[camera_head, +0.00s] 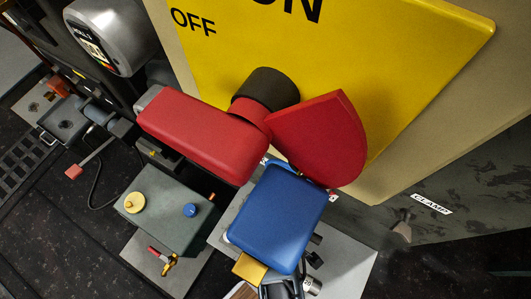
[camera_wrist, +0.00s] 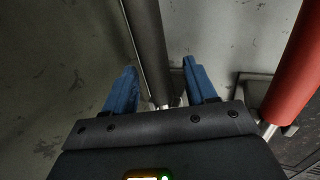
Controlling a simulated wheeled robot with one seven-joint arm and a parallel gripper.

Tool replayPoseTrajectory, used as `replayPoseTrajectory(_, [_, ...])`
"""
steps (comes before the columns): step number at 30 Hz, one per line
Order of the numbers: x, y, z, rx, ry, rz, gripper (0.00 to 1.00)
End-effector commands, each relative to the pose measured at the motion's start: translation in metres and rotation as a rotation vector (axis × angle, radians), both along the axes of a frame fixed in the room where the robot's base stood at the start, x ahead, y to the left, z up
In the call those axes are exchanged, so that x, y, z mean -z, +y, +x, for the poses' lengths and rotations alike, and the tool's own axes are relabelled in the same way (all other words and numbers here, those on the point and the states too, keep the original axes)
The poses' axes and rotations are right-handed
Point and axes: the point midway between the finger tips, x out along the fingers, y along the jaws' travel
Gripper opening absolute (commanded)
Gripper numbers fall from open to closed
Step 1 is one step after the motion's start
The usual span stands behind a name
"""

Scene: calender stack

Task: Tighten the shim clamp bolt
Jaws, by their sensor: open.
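My gripper (camera_wrist: 160,68) is open in the wrist view, with its two blue fingers apart. A dark bar (camera_wrist: 149,45) runs down the picture between the fingers. I cannot tell whether it lies between them or beyond them, and no contact shows. A white "CLAMP" label (camera_head: 431,204) is on a dark, worn surface at the right of the head view. A small pale, tapered part (camera_head: 402,229) stands just left of and below it. I cannot make out a shim clamp bolt for certain in either view.
A yellow panel (camera_head: 400,60) marked OFF and ON fills the top of the head view. A red cylinder (camera_wrist: 298,65) stands to the right of my gripper. A grey-green box (camera_head: 165,209) with yellow and blue knobs is at lower left. A silver motor-like cylinder (camera_head: 112,35) is at upper left.

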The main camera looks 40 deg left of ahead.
Motion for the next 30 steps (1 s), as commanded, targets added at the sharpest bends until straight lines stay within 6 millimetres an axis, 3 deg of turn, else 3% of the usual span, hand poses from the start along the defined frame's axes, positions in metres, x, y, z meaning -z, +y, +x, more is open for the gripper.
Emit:
replayPoseTrajectory(4, [-0.0004,0.0,-0.0001,0.0,0.0,0.0,0.55])
replayPoseTrajectory(21, [-0.0003,-0.0003,-0.0004,0.0,0.0,0.0,0.01])
replayPoseTrajectory(30, [-0.0009,0.0001,-0.0002,0.0,-0.001,0.001,0.0])
